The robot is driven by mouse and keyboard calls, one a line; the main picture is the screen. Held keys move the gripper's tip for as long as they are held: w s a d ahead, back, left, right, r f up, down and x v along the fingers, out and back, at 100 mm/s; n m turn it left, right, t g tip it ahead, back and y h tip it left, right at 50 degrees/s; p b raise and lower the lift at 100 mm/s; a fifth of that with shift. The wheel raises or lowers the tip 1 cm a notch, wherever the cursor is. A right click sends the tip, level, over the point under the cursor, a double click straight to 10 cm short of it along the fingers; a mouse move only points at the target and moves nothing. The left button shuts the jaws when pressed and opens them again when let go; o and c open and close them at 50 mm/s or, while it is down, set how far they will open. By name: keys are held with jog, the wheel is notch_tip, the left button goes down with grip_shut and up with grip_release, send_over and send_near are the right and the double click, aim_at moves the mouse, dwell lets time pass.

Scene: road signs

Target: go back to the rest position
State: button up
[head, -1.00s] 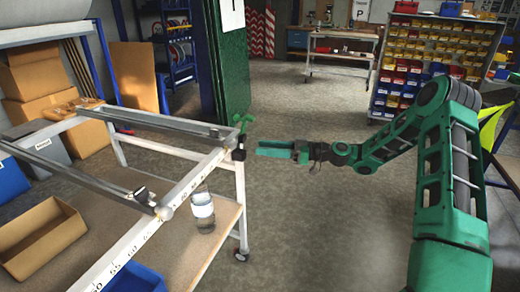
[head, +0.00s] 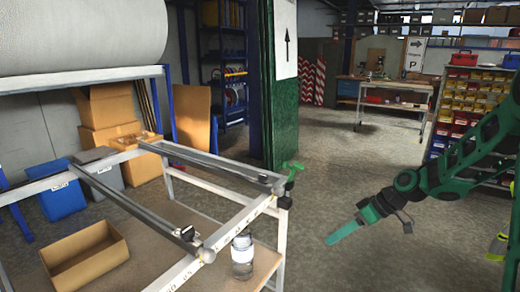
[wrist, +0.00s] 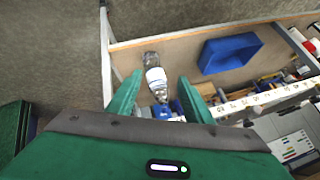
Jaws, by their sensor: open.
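My gripper (head: 345,231) is in the head view, right of the white-framed cart (head: 283,236). It is over open floor, apart from the cart, and points down and to the left. In the wrist view my gripper (wrist: 160,98) has its two green fingers spread, with nothing between them held. A clear bottle with a white label (wrist: 155,76) shows beyond the fingers, on the cart's lower shelf.
A green post (head: 281,110) stands behind the cart's corner. A rack of coloured bins (head: 465,105) is at the right. A cardboard box (head: 85,262) and a blue bin (wrist: 229,53) are on the cart's shelf. The floor between cart and rack is clear.

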jog(key=s+d+r+m+h, duration=0.2)
jog(key=s+d+m, duration=0.3)
jog(key=s, duration=0.6)
jog(key=s+d+r+m+g+h, duration=0.1)
jog(key=s+d+r+m, duration=0.3)
jog(key=s, duration=0.8)
jog(key=s+d+r+m+g+h, duration=0.1)
jog(key=s+d+r+m+h, duration=0.1)
jog(key=s+d+m+h, duration=0.2)
jog(key=s+d+m, duration=0.1)
jog(key=s+d, duration=0.2)
jog(key=s, duration=0.4)
jog(key=shift+s+d+r+m, duration=0.15)
jog(key=shift+s+r+m, duration=0.25)
jog(key=shift+w+f, duration=0.25)
jog(key=shift+w, duration=0.4)
jog(key=shift+c, duration=0.7)
